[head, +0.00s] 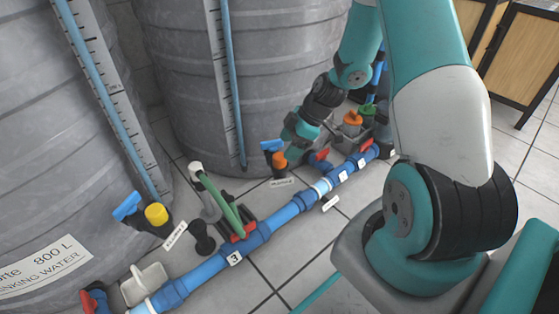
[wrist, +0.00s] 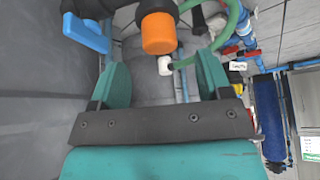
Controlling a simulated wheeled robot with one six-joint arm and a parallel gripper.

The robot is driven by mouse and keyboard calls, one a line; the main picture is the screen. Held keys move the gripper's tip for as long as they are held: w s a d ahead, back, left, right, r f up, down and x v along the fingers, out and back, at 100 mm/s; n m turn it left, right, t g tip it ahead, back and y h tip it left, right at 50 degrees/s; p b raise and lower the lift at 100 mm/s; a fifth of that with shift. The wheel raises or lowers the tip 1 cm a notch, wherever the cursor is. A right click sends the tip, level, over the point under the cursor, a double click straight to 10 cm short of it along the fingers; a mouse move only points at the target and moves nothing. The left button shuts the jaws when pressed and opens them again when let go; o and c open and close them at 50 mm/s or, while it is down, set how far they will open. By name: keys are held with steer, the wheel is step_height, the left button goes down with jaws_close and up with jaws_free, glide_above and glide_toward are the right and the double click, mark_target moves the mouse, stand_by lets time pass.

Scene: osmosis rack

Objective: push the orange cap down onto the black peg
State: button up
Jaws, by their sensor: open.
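The orange cap (head: 279,160) sits at the end of a black fitting with a blue lever (head: 272,145), low in front of the rear tank. In the wrist view the orange cap (wrist: 158,34) shows ahead of the fingertips, apart from them, roughly centred between the two fingers. My gripper (wrist: 163,82) is open and empty; in the head view my gripper (head: 288,140) is just above and behind the cap, its fingers partly hidden. A bare black peg (head: 202,240) stands on the floor left of the blue pipe.
A blue pipe (head: 285,213) with red-handled valves crosses the floor. A green hose (head: 220,200) with a white end rises beside the peg. A yellow cap (head: 156,214) is on another fitting at left. Grey tanks (head: 185,75) stand behind. Another orange part (head: 352,117) is at right.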

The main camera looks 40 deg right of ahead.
mark_target(280, 156)
steer(key=b+x, duration=0.4)
steer(key=x, duration=0.1)
steer(key=shift+w+a+f, duration=0.1)
steer(key=shift+a+f, duration=0.05)
steer(key=shift+a, duration=0.05)
steer(key=c, duration=1)
